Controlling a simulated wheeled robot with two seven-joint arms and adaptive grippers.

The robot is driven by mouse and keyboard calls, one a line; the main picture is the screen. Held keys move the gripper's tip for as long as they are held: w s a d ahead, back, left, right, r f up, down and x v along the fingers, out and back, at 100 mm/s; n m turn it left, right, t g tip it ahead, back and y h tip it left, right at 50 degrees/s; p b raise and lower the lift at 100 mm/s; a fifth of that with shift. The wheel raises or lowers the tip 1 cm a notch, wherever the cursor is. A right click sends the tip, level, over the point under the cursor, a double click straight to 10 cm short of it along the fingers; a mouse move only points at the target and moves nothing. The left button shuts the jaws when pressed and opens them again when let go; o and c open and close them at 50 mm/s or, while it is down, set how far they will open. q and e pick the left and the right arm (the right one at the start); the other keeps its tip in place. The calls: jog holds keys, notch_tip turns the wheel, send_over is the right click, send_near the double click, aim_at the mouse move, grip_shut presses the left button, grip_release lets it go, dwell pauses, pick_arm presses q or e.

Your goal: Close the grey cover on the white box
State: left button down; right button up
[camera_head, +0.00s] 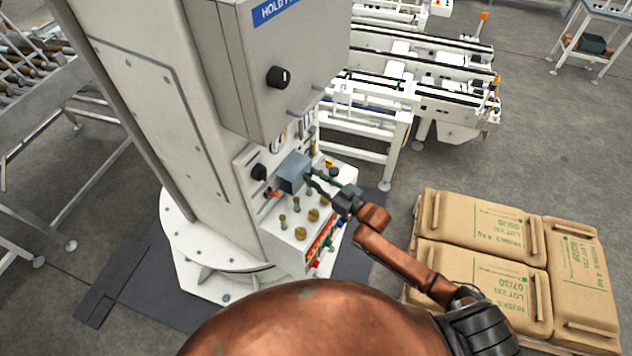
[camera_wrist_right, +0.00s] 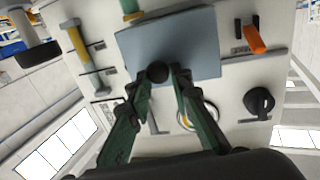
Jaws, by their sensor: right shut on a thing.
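The white box (camera_head: 276,238) stands on the front of a white column, its top carrying knobs, brass fittings and coloured buttons. The grey cover (camera_head: 294,168) is a small blue-grey plate at the back of this top; I cannot tell its exact angle. In the right wrist view the cover (camera_wrist_right: 190,42) has a dark round knob (camera_wrist_right: 157,72) near its edge. My right gripper (camera_head: 309,179) reaches in from the right. It also shows in the wrist view (camera_wrist_right: 158,76), its green fingers shut on the knob. My left gripper is not in view.
A grey cabinet (camera_head: 290,75) with a black rotary knob hangs just above the cover. Black knobs (camera_wrist_right: 258,102) and an orange lever (camera_wrist_right: 255,40) sit close by. Brown sacks (camera_head: 480,225) are stacked at the right. A white conveyor (camera_head: 440,105) stands behind.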

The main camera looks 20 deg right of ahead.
grip_shut()
jog(key=s+a+p, duration=0.4)
jog(key=s+a, duration=0.4)
jog(key=shift+a, duration=0.35)
